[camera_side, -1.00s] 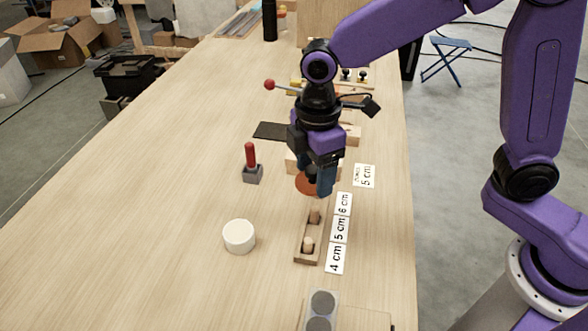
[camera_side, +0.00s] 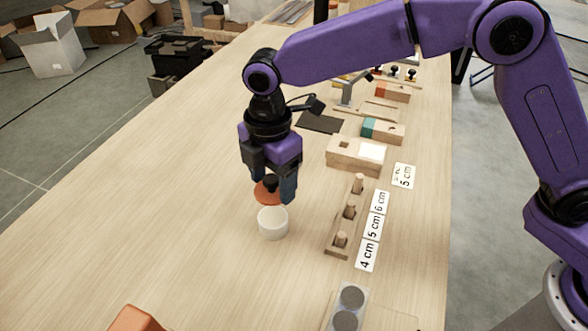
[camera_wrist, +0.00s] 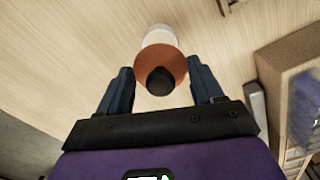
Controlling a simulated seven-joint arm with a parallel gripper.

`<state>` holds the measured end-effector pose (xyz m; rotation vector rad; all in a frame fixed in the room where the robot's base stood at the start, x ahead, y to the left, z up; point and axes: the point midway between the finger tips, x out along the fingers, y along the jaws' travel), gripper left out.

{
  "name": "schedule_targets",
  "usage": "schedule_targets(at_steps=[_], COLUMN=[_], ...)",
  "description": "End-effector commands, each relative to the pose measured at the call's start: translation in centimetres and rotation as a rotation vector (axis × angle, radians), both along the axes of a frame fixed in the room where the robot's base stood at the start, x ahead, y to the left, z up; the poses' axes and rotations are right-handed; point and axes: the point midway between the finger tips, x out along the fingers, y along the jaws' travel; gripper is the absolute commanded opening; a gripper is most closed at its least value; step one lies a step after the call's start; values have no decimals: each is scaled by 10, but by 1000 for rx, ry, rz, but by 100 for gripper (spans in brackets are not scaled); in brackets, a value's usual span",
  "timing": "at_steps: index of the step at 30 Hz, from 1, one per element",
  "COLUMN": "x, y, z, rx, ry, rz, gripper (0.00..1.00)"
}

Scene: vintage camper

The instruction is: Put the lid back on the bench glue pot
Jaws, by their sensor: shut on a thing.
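The glue pot (camera_side: 273,224) is a short white cylinder standing upright on the bench. Its lid (camera_side: 264,195) is an orange-brown disc with a black knob. My gripper (camera_side: 272,190) is shut on the lid by the knob, pointing down, and holds it just above the pot. The lid sits slightly left of the pot's middle in the side view, with a small gap seeming to remain. In the wrist view the lid (camera_wrist: 172,57) lies between the fingers of my gripper (camera_wrist: 162,82) and covers part of the white pot (camera_wrist: 159,34).
A wooden peg rack (camera_side: 331,245) and number cards (camera_side: 367,254) lie right of the pot. A wooden block (camera_side: 345,164) stands behind them. A grey tray with round discs (camera_side: 349,300) is at the front, an orange object (camera_side: 137,318) front left. The bench left of the pot is clear.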

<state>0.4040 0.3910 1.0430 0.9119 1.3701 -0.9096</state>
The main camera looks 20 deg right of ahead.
Motion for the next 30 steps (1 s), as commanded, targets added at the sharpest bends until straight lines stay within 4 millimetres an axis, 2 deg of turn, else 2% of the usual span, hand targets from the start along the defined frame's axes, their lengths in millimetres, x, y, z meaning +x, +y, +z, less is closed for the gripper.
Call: schedule_targets(at_steps=[8, 24, 30], x=[0, 0, 0], y=[2, 2, 2], z=[-12, -56, -63], rx=[-1, 0, 0], ry=[1, 1, 1], rz=[10, 8, 8], gripper=[36, 36, 36])
